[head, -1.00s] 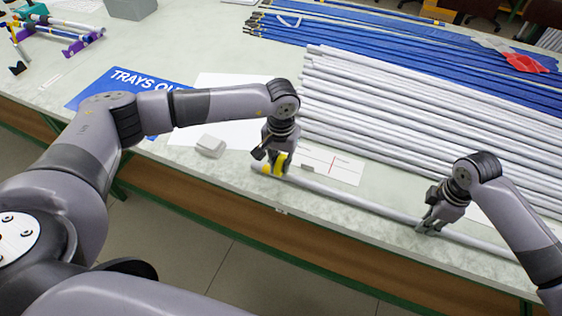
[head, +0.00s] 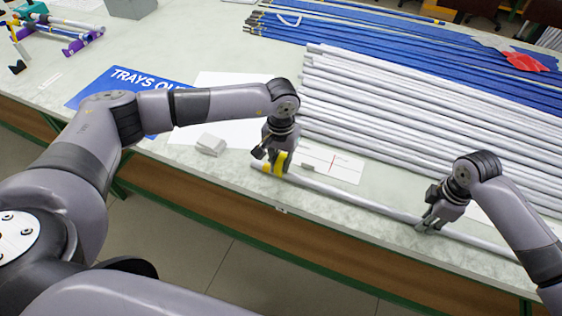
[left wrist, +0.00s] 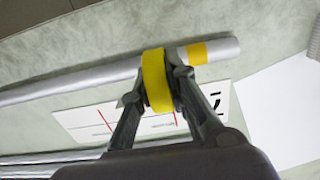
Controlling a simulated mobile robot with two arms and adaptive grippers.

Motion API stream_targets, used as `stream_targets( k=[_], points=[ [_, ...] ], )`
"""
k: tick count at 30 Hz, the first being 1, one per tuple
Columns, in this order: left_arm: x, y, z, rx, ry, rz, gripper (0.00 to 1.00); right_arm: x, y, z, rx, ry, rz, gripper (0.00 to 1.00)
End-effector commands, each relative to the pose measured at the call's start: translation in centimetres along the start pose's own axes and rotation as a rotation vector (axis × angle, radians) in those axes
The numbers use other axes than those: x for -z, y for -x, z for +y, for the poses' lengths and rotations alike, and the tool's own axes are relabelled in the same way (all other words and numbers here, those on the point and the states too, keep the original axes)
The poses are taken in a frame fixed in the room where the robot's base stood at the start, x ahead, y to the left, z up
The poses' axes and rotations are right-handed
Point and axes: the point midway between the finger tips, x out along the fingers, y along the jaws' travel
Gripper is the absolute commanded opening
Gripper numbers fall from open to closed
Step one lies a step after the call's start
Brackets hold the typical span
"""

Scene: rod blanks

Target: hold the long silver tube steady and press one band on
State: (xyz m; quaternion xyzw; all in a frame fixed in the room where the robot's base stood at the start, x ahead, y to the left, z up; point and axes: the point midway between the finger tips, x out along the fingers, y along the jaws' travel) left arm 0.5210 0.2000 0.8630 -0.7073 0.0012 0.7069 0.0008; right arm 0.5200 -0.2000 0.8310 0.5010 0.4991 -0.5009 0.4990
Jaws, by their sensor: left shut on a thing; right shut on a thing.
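The long silver tube (head: 350,200) lies along the front edge of the table; its left end also shows in the left wrist view (left wrist: 100,83). My left gripper (head: 275,164) is shut on a yellow band (left wrist: 156,80) at the tube, short of its end. The band stands out past both sides of the tube; whether it fully encircles it I cannot tell. A yellow mark (left wrist: 197,53) lies flat on the tube between the band and the end. My right gripper (head: 430,226) is shut on the tube farther right.
Many silver tubes (head: 400,120) lie in a row behind, with blue rods (head: 390,50) beyond. A white card with a red line (head: 330,163) and a small white block (head: 211,144) lie near the left gripper. A blue sign (head: 120,85) lies left. The table's front edge is close to the tube.

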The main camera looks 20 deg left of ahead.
Motion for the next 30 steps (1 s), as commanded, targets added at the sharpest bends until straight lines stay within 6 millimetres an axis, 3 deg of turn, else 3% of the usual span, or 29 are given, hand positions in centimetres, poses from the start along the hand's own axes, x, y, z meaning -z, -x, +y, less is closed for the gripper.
stream_targets(
  k=[30],
  points=[
    [0.0,6.6,0.0,0.0,0.0,0.001,0.0,0.0,0.0,0.0,0.0,0.001,0.0,0.0]
  ],
)
